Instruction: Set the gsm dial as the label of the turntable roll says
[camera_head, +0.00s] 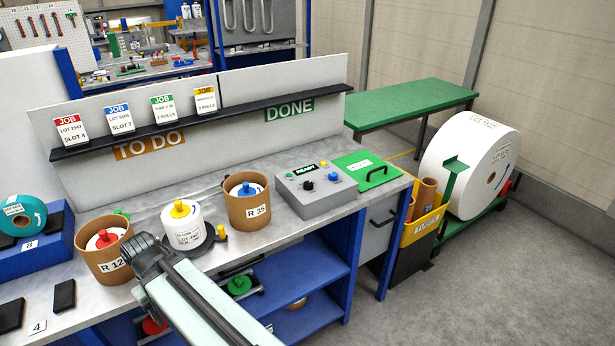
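A grey control box (318,192) stands on the right part of the steel bench, with a black knob (308,185), a blue knob (333,176) and a small display reading READY (306,169). I cannot tell which knob is the gsm dial or where it points. A white roll (183,229) with a yellow top knob stands on the dark turntable (204,246). Its label faces me, but the small print is not legible. My gripper (152,262) is at the front left of the roll, apart from the control box; its fingers are not clearly shown.
Cardboard tubs marked R 12 (108,262) and R 35 (247,205) flank the roll. A shelf (190,124) with job cards runs behind. A green plate with a handle (366,170) lies right of the box. The bench is bare in front of the box.

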